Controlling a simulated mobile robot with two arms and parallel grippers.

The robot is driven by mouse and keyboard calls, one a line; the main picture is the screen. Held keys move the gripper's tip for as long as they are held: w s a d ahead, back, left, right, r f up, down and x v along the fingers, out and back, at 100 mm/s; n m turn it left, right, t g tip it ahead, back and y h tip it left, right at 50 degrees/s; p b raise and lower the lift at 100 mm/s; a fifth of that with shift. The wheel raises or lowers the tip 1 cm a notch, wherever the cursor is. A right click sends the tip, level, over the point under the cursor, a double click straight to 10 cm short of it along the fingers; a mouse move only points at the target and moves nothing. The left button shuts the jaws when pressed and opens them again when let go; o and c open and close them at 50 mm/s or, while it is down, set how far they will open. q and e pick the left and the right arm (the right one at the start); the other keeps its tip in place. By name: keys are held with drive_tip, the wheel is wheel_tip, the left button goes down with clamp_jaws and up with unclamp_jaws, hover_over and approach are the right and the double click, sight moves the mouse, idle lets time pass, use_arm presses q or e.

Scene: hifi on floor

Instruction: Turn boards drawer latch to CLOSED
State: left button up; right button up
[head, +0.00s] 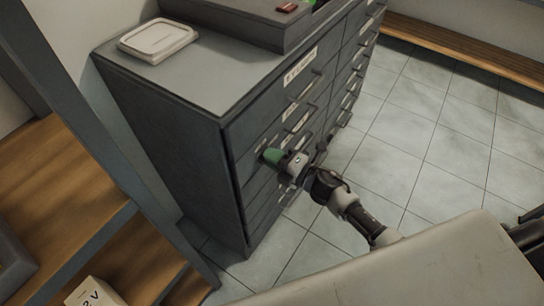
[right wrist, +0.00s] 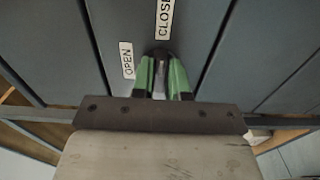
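The grey drawer cabinet (head: 175,130) stands on the floor with its drawer fronts facing right. My right gripper (head: 270,156) reaches its front from the right, with green fingers at one of the drawers. In the right wrist view the gripper's green fingers (right wrist: 162,72) stand close on both sides of a small dark latch (right wrist: 161,54) and appear shut on it. A CLOSED label (right wrist: 164,18) lies just above the latch, and an OPEN label (right wrist: 127,60) lies to its left. The fingers hide much of the latch, so its exact angle is unclear. My left gripper is out of view.
Several bar handles stick out from the drawer fronts near my right arm. A white lidded box (head: 158,40) and a dark device (head: 250,18) sit on the cabinet top. A wooden shelf (head: 60,190) stands at left. The tiled floor (head: 430,130) right of the cabinet is clear.

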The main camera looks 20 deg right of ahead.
drive_tip(key=o, duration=0.4)
drive_tip(key=b+v, duration=0.1)
drive_tip(key=v, duration=0.9)
drive_tip(key=shift+s+d, duration=0.3)
drive_tip(key=shift+f, duration=0.1)
